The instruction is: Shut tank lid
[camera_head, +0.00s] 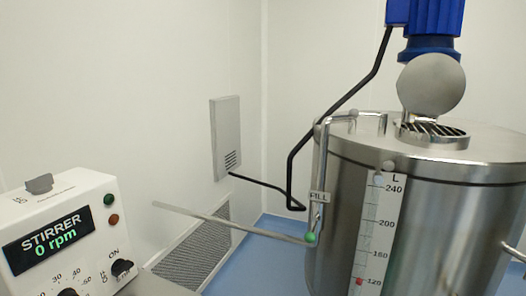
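A steel tank (340,200) stands at the right. On its top is a round hatch opening (432,133) with a raised rim and a dark grate showing inside. A round grey lid (430,85) stands up above the opening, its flat face towards me. The lid is open, and the grate below is uncovered. The lid's hinge is not clear to see. Neither of my grippers is in view.
A blue motor (432,28) sits above and behind the lid. A bent fill pipe (321,165) with a green-tipped part (310,237) runs down the tank's left side. A stirrer control box (60,235) reading 0 rpm stands at left. A black cable (340,105) hangs behind the pipe.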

